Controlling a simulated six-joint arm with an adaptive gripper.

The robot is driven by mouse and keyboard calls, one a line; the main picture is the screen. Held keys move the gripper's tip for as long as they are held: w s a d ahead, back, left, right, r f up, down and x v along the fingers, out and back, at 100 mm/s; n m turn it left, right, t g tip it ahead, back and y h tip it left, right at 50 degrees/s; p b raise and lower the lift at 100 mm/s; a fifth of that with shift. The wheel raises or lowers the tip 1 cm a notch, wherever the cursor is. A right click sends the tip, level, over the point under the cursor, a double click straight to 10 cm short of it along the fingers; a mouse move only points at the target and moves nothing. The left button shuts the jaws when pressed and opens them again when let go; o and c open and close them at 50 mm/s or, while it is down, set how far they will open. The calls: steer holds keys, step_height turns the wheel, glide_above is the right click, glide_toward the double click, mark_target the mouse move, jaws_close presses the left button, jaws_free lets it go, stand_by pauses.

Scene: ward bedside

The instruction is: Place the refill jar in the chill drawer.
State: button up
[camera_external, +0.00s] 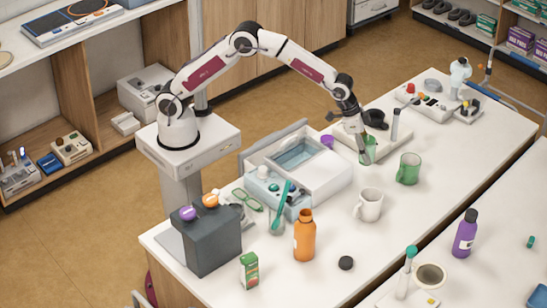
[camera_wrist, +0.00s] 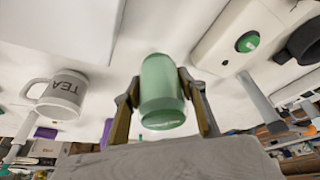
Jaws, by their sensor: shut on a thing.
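A green jar (camera_external: 369,150), which I take to be the refill jar, is between the fingers of my gripper (camera_external: 362,147). In the wrist view the jar (camera_wrist: 162,92) sits between the two fingers of my gripper (camera_wrist: 162,100), one on each side. My gripper is shut on it. I cannot tell whether the jar touches the table. The chill drawer (camera_external: 322,176) appears to be the white unit left of the jar, with a pale blue recess visible from above. A grey panel stands up behind it.
A green mug (camera_external: 409,168) and a white mug (camera_external: 369,205) stand right of and in front of the chill unit. An orange bottle (camera_external: 304,238) stands nearer. A white device (camera_wrist: 232,35) is close in the wrist view.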

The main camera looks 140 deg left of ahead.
steer(key=shift+f, duration=2.45)
steer(key=shift+f, duration=0.15)
steer(key=o, duration=1.4)
steer(key=v, duration=1.2)
steer(key=shift+r, duration=0.2)
